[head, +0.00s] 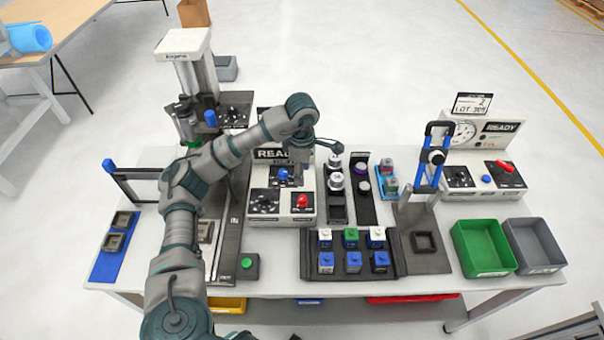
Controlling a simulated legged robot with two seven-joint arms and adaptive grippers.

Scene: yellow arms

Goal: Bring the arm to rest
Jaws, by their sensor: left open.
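My left arm (180,235) comes up from the bottom left, bends at the elbow over the left part of the table and reaches right. Its gripper (306,163) hangs over the middle of the table, above the back of the READY box (265,203). The jaws are open, and I see nothing held between them. The wrist hides part of the READY box's display. I cannot tell the exact height of the fingers above the box. My right gripper is out of view.
A press-like station (188,62) stands behind the arm. A rack (345,263) holds several white, green and blue blocks. A blue-handled clamp stand (431,170) is on the right, with a gauge box (465,133), a green bin (488,270) and a grey bin (535,268).

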